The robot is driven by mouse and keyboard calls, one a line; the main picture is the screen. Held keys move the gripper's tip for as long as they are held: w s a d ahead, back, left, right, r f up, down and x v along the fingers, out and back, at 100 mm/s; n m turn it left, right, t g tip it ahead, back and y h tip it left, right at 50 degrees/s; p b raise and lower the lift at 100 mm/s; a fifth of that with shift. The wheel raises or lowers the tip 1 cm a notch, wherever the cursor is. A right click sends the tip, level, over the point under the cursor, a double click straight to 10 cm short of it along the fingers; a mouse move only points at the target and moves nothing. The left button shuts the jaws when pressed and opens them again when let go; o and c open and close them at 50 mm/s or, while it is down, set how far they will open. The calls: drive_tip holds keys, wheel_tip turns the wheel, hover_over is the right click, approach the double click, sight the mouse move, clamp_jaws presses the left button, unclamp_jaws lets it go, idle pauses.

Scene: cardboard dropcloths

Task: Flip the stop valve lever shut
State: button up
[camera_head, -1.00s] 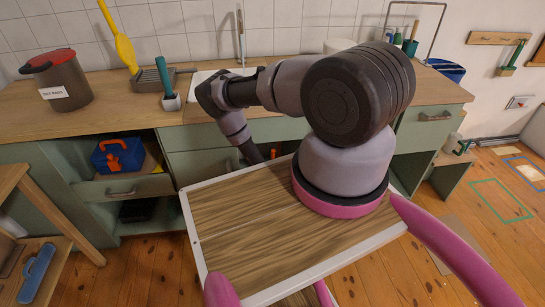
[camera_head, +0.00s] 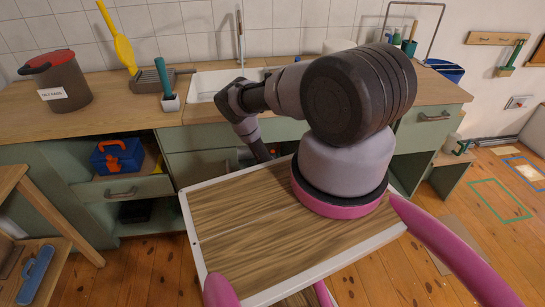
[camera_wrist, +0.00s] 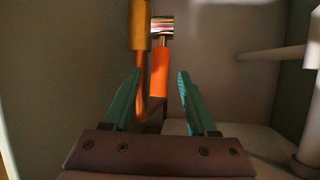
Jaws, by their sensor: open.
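In the wrist view an orange lever (camera_wrist: 159,74) hangs down just below a shiny chrome fitting (camera_wrist: 161,27), which I take for the stop valve. An orange-yellow pipe (camera_wrist: 140,25) stands just left of it. My gripper (camera_wrist: 160,73) is open, with one teal finger on each side of the lever in the picture. I see gaps between the fingers and the lever, and cannot tell whether the fingertips reach as far in as it. In the head view my gripper is hidden below the counter, behind my arm and tray.
The wrist view shows a dim cabinet interior with a pale pipe (camera_wrist: 307,110) at the right. In the head view the sink (camera_head: 207,84) is set in the wooden counter (camera_head: 115,112). A blue toolbox (camera_head: 118,158) sits in an open compartment to the left.

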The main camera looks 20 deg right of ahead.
clamp_jaws()
idle(1.3)
